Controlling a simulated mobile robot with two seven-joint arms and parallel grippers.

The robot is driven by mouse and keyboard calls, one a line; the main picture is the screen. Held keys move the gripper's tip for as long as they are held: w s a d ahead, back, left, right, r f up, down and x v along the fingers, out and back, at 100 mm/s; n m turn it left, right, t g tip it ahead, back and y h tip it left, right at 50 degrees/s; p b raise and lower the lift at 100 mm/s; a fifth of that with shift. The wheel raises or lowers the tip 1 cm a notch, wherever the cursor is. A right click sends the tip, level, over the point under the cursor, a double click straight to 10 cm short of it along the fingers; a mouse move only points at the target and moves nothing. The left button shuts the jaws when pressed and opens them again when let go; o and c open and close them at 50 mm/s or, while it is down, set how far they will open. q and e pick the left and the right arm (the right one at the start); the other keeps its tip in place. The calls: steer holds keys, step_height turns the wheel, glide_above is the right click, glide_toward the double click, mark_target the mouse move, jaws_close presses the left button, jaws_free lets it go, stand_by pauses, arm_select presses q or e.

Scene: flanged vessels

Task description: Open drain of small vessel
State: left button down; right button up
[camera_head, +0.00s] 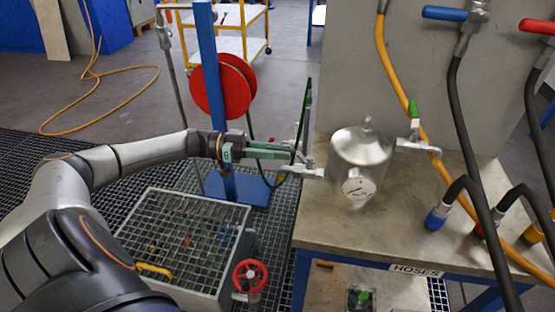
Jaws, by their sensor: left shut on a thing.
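The small vessel (360,152) is a shiny metal pot with a domed lid and a round gauge (358,187), upright on the bench. A pale valve fitting (306,171) sticks out of its left side. An upright thin lever with a green part (307,100) stands just left of the vessel. My left gripper (291,153) reaches in from the left and is shut at the foot of this lever; its fingertips partly hide the contact. A valve with a green handle (412,110) is on a pipe right of the vessel. My right gripper is not in view.
The bench (320,222) carries dark hoses (470,130) and an orange hose (390,60) at the right. A red hose reel (238,85) on a blue post stands behind my left arm. A grated basin (180,235) with a red handwheel (250,275) is below.

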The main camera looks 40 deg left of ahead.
arm_select(q)
steer(key=shift+w+a+m+g+h+b, duration=0.1)
steer(key=shift+w+m+g+h+b, duration=0.25)
steer(key=shift+g+b, duration=0.3)
steer(key=shift+s+r, duration=0.1)
steer(key=c, duration=0.7)
jaws_free()
steer(key=b+v, duration=0.1)
steer(key=v, duration=1.1)
steer(key=shift+a, duration=0.25)
